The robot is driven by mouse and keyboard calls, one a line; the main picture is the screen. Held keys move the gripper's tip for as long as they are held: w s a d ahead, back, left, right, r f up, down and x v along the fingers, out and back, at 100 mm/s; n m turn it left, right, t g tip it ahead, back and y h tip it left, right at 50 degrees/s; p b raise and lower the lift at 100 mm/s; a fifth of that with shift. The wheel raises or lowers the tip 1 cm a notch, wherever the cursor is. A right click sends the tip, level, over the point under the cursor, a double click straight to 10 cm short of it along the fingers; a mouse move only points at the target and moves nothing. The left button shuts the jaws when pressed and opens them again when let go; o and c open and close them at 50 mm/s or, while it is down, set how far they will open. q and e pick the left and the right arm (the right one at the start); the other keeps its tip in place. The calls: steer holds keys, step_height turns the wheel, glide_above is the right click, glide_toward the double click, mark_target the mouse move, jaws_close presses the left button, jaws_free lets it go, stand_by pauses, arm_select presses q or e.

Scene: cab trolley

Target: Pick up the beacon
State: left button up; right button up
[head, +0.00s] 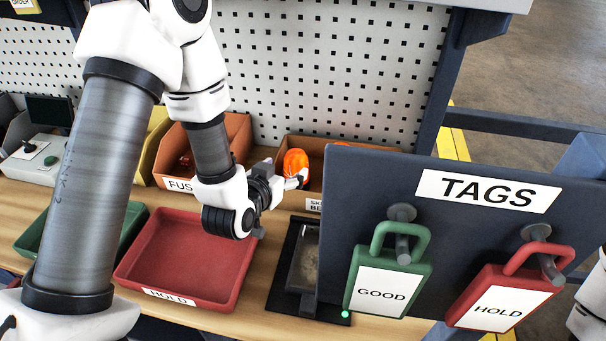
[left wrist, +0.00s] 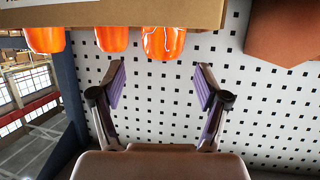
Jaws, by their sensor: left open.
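An orange beacon (head: 295,161) stands up out of a brown cardboard-coloured bin (head: 314,172) at the back of the bench in the head view. My left gripper (head: 300,180) is right in front of it, partly covering its lower part. In the left wrist view, which is upside down, several orange beacons stick out past the bin's edge (left wrist: 140,12). One beacon (left wrist: 163,43) lies ahead of my open left fingers (left wrist: 160,88), roughly centred between them. Nothing is between the pads. My right gripper is not in view; only a white part of that arm shows at the right edge.
A dark board with a TAGS label (head: 488,190) stands close on the right, with a green GOOD tag (head: 384,285) and a red HOLD tag (head: 505,295). A red tray (head: 190,255) lies empty. A perforated panel (head: 320,60) rises behind the bins.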

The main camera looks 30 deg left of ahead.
mark_target(296, 161)
arm_select(q)
steer(key=p+x, duration=0.1)
steer(key=x, duration=0.1)
steer(key=p+x, duration=0.1)
steer(key=x, duration=0.5)
steer(key=shift+s+a+f+p, duration=0.2)
steer(key=shift+f+p, duration=0.1)
steer(key=shift+p, duration=0.1)
steer(key=shift+w+f, duration=0.2)
steer(key=shift+w, duration=0.05)
steer(key=c, duration=1.1)
